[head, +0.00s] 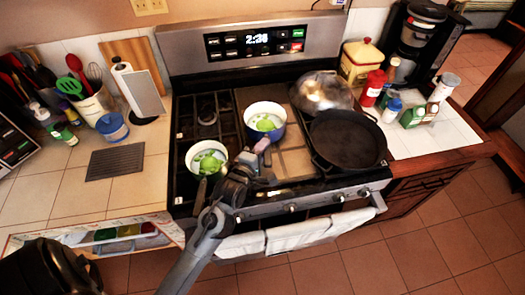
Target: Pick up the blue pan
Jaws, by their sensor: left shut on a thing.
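The blue pan (278,134) stands on the stove, with a dark blue outside, a white inside and a green thing in it. Its handle (262,146) points toward the front of the stove. My left gripper (257,158) is at this handle and shut on it; the fingertips are small and partly hidden by the wrist. The pan looks level, and I cannot tell whether it touches the stove. My right gripper is not in view.
A second white pot (194,153) with green contents sits just left of my gripper. A black skillet (347,138) and a shiny domed lid (321,91) are to the right. White towels (290,236) hang on the oven front.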

